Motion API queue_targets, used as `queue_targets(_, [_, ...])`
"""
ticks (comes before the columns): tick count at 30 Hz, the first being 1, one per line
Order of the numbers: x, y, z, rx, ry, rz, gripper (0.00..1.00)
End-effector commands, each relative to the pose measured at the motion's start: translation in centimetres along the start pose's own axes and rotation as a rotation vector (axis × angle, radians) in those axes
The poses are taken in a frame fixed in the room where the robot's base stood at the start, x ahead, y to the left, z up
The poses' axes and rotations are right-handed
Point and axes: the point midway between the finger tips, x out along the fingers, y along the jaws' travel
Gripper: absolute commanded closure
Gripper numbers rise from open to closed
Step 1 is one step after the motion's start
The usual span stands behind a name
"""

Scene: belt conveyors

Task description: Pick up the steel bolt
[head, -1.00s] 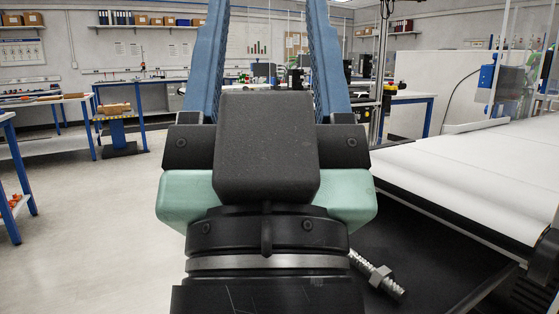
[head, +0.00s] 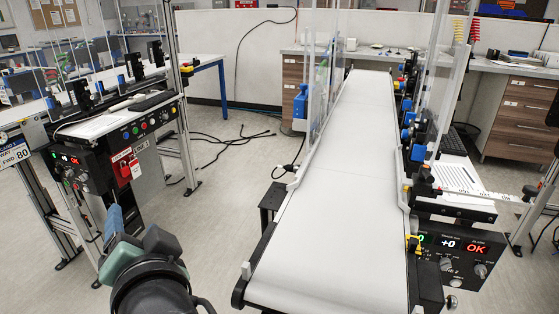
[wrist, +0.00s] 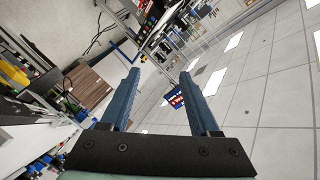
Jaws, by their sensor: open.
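My gripper (head: 114,222) is at the lower left of the head view, seen from behind, with blue fingers and a green and black body. In the wrist view my gripper (wrist: 159,74) has its two blue fingers wide apart with nothing between them. That view is tilted and looks out across the room toward ceiling panels. I cannot make out the steel bolt in either current view. The black tray where it lay earlier is also out of sight.
A long white conveyor belt (head: 335,190) runs away from me, with clear guards and control boxes along its sides. A second conveyor station (head: 120,120) stands at the left. Grey floor (head: 235,165) with loose black cables lies between them. A drawer bench (head: 520,110) is at the back right.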

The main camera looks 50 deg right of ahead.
Motion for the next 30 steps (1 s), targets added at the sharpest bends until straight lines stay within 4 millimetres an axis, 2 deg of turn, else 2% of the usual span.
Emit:
queue_targets(1, [-0.3,-0.2,-1.5,0.054,-0.023,0.062,0.38])
queue_targets(8, [-1.8,4.2,-2.9,0.342,-0.102,0.359,0.38])
queue_targets(14, [-5.0,7.6,-3.8,0.595,-0.114,0.628,0.38])
queue_targets(21, [-10.1,10.2,-4.4,0.863,-0.073,0.928,0.38])
queue_targets(30, [-18.2,11.1,-5.0,1.167,0.054,1.304,0.38])
